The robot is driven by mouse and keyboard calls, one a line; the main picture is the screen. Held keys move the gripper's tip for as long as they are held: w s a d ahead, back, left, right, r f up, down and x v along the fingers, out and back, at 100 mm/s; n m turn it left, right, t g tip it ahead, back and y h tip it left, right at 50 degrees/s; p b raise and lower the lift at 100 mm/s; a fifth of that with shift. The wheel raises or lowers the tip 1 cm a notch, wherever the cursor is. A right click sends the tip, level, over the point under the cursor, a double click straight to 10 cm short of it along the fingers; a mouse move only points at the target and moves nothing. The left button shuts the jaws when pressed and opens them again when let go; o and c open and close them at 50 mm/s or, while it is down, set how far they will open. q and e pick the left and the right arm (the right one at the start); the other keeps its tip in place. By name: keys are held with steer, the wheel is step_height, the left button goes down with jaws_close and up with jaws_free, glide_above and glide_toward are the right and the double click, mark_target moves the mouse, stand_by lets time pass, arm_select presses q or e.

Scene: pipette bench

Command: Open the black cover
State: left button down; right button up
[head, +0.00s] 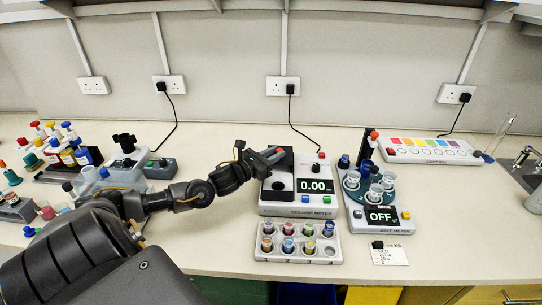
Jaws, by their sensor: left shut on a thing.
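The colour meter (298,210) is a white box in the middle of the bench, with a lit display (315,186) reading 0.00. On its left part is the black cover (286,162), which seems to stand up at the back above a dark recessed area. My left gripper (273,155) reaches in from the left and is shut on the cover near its upper edge. The gripper hides part of the cover, and the exact contact is too small to tell. My right gripper is not in view.
A white rack (298,246) of several coloured vials stands just in front of the meter. A salt meter (379,216) with beakers, reading OFF, stands close at right. Bottles (75,155) and a grey device (124,160) stand at left. Bench behind the meter is mostly clear.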

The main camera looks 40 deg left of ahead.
arm_select(q)
steer(key=c, duration=1.3)
jaws_free()
steer(key=shift+o, duration=0.2)
steer(key=shift+s, duration=0.1)
steer(key=shift+s+f, duration=0.1)
steer(key=shift+s, duration=0.1)
steer(key=s+a+b, duration=0.1)
steer(key=s+b, duration=0.1)
steer(key=s, duration=0.8)
steer(key=shift+a, duration=0.2)
steer(key=shift+s, duration=0.1)
